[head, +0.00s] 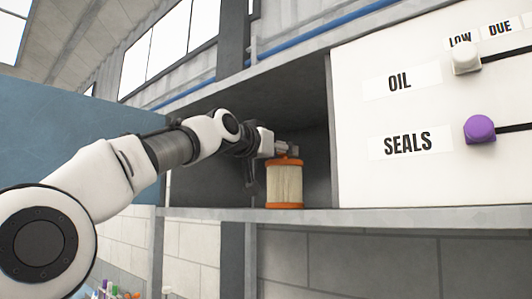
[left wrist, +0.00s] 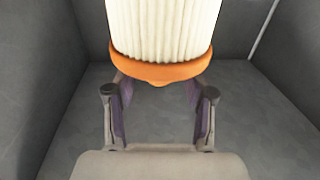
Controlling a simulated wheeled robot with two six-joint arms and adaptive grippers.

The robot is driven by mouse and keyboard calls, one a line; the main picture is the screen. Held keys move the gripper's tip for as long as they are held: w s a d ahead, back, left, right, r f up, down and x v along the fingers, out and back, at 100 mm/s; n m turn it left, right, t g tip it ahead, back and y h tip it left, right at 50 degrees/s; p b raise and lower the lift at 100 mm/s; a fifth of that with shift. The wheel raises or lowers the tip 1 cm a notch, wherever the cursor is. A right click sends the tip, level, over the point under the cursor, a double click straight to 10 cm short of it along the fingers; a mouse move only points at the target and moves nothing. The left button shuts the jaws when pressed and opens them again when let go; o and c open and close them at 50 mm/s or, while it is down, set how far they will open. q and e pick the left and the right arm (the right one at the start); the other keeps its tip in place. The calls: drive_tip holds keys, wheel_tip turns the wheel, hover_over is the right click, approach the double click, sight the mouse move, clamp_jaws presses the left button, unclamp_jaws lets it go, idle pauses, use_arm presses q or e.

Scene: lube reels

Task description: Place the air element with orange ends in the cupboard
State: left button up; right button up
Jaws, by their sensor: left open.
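The air element (head: 285,184), pale and pleated with orange ends, stands upright on the shelf floor inside the open grey cupboard (head: 300,215). My left gripper (head: 290,150) reaches into the cupboard from the left and is open at the element's upper orange end. In the left wrist view the element (left wrist: 163,25) fills the top middle, with one orange end and its small knob towards the gripper. The two fingers of my left gripper (left wrist: 160,110) stand apart near that end, and their tips are partly hidden by it. My right gripper is not in view.
A white board (head: 430,110) with OIL and SEALS labels and sliding knobs adjoins the cupboard's right side. A blue panel (head: 80,125) stands at the left. Grey cupboard walls (left wrist: 40,70) enclose the gripper. The shelf beside the element looks clear.

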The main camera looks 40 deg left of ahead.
use_arm(q)
drive_tip(key=s+b, duration=0.9)
drive_tip(key=s, duration=0.2)
drive_tip(key=shift+s+d+b, duration=0.2)
drive_tip(key=shift+s+b, duration=0.05)
drive_tip(key=shift+b, duration=0.15)
drive_tip(key=shift+f, duration=0.1)
